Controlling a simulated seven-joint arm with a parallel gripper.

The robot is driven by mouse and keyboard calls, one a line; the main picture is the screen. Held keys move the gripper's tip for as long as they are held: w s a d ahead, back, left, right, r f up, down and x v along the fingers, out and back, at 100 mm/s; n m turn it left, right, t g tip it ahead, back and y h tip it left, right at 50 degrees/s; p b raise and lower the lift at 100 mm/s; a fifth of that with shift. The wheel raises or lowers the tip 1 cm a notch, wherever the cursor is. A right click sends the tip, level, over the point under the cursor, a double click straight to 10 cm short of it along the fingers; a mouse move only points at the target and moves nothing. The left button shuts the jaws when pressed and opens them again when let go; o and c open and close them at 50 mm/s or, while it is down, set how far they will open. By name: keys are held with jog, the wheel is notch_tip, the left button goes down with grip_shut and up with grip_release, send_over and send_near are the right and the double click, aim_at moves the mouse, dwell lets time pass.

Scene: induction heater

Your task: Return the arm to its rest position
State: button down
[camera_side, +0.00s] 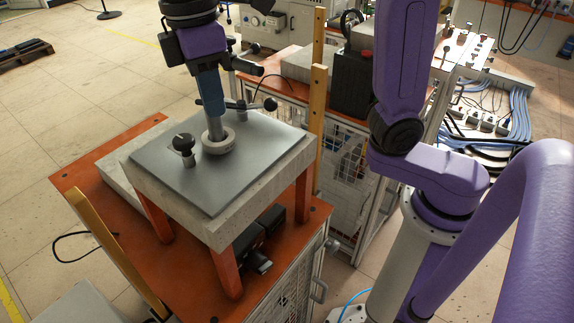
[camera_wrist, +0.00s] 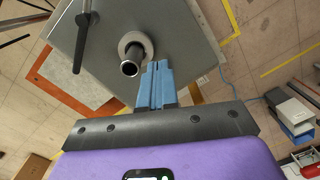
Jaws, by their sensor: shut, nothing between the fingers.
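My gripper (camera_side: 211,108) is shut and empty, its blue fingers pointing down over the grey plate (camera_side: 175,185) of the raised stand. A grey upright tube with a round ring base (camera_side: 218,145) stands on the plate just below the fingertips in the side view. In the wrist view the shut blue fingers (camera_wrist: 157,72) appear just right of the tube (camera_wrist: 131,62). I cannot tell whether they touch it. A black-knobbed post (camera_side: 186,152) stands on the plate to the left of the tube.
A black-handled lever (camera_side: 250,105) stands at the plate's back edge. A yellow post (camera_side: 318,115) rises at the stand's right. The orange bench top (camera_side: 165,262) holds the stand and black boxes (camera_side: 262,238). Open floor (camera_side: 50,120) lies left.

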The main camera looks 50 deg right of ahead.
jog(key=s+d+f+t, duration=0.1)
jog(key=s+d+f, duration=1.3)
jog(key=s+d, duration=0.3)
jog(key=shift+d+f+y, duration=0.15)
jog(key=shift+d+y, duration=0.25)
jog(key=shift+d, duration=0.35)
